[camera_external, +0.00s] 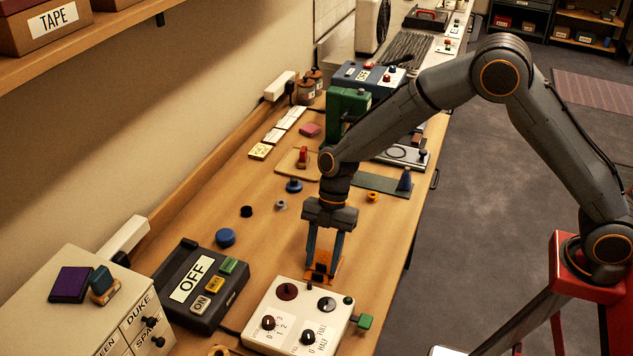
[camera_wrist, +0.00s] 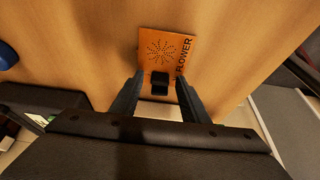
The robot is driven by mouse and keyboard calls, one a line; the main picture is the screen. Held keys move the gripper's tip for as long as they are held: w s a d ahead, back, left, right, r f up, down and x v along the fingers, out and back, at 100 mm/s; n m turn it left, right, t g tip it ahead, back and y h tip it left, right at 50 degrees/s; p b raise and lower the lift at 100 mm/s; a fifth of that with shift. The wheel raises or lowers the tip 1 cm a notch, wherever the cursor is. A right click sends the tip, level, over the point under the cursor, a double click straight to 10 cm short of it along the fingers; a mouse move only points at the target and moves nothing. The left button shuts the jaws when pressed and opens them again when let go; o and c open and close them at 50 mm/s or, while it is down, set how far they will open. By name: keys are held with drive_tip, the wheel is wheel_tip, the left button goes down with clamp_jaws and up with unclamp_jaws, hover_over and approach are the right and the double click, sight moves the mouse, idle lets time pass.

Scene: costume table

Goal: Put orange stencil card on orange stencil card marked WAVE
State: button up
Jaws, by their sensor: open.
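An orange stencil card marked FLOWER (camera_wrist: 168,52), with a dotted flower pattern, lies on the wooden table in the wrist view. A black block-like handle (camera_wrist: 160,82) stands at its lower part. In the external view the orange card (camera_external: 320,276) is partly hidden under my gripper (camera_external: 322,280), which points down over it. In the wrist view my gripper (camera_wrist: 157,90) is open, with one finger on each side of the black handle. I cannot tell whether the fingers touch it. I cannot make out a card marked WAVE in either view.
A white control box with knobs (camera_external: 297,317) stands just in front of the card. A black OFF/ON switch box (camera_external: 198,289) is to the left. A blue knob (camera_external: 225,237) and small parts lie behind it. A green flat piece (camera_external: 375,183) lies farther back.

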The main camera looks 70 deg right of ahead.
sight(329, 256)
drive_tip(key=b+v, duration=0.4)
drive_tip(key=v, duration=0.8)
drive_tip(key=s+d+f+m+h, duration=0.1)
drive_tip(key=s+f+m, duration=0.1)
drive_tip(key=s+m, duration=0.4)
drive_tip(key=s+d+f+m+h, duration=0.1)
drive_tip(key=s+m, duration=0.5)
drive_tip(key=s, duration=0.6)
drive_tip(key=s+d+f+m+t+h, duration=0.1)
drive_tip(key=s+d+f+m+h, duration=0.1)
drive_tip(key=s+f+m, duration=0.3)
drive_tip(key=s+m, duration=0.1)
drive_tip(key=s, duration=0.3)
drive_tip(key=shift+f, duration=0.2)
